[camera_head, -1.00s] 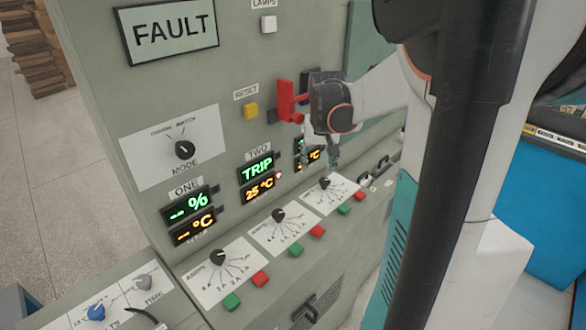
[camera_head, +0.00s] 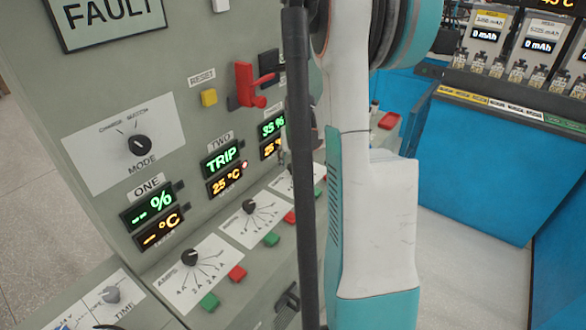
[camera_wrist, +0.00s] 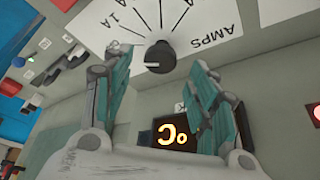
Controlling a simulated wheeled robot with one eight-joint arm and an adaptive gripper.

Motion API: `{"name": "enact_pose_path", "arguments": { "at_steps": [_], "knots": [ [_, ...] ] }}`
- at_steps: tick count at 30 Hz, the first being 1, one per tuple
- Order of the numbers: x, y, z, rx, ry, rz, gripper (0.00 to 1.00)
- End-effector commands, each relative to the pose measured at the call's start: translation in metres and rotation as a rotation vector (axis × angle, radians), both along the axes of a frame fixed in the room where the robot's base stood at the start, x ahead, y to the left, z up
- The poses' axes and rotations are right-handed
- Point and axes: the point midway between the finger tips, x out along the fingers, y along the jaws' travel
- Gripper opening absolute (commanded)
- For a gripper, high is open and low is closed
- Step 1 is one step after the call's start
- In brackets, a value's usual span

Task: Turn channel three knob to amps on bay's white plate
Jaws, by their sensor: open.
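In the wrist view, a white plate (camera_wrist: 100,28) marked AMPS and 1A shows upside down, with a round black knob (camera_wrist: 160,56). The nearby °C display and red lamp fit channel three. My gripper (camera_wrist: 158,62) is open, its teal-padded fingers to either side just short of the knob; no contact shows. The knob's pointer direction is unclear. In the head view, my column and arm hide most of channel three's plate and nearly all of my gripper. The channel two knob (camera_head: 249,206) and channel one knob (camera_head: 189,259) stand on their own white plates.
Red and green buttons lie beside the plates, such as the red button (camera_head: 237,273) and green button (camera_head: 210,302). A red lever (camera_head: 248,87) sticks out above the displays. The mode knob (camera_head: 138,145) is at upper left. Blue benches (camera_head: 470,150) stand at right.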

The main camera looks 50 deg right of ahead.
Motion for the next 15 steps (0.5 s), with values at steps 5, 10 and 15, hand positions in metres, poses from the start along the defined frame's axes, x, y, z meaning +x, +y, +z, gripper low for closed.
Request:
{"name": "enact_pose_path", "arguments": {
  "at_steps": [5, 10, 15],
  "knots": [
    [0.007, -0.006, -0.023, 0.0, 0.0, 0.0, 0.53],
    [0.009, -0.008, -0.03, 0.0, 0.0, 0.0, 0.53],
    [0.01, -0.008, -0.03, 0.0, 0.0, 0.0, 0.53]
  ]
}}
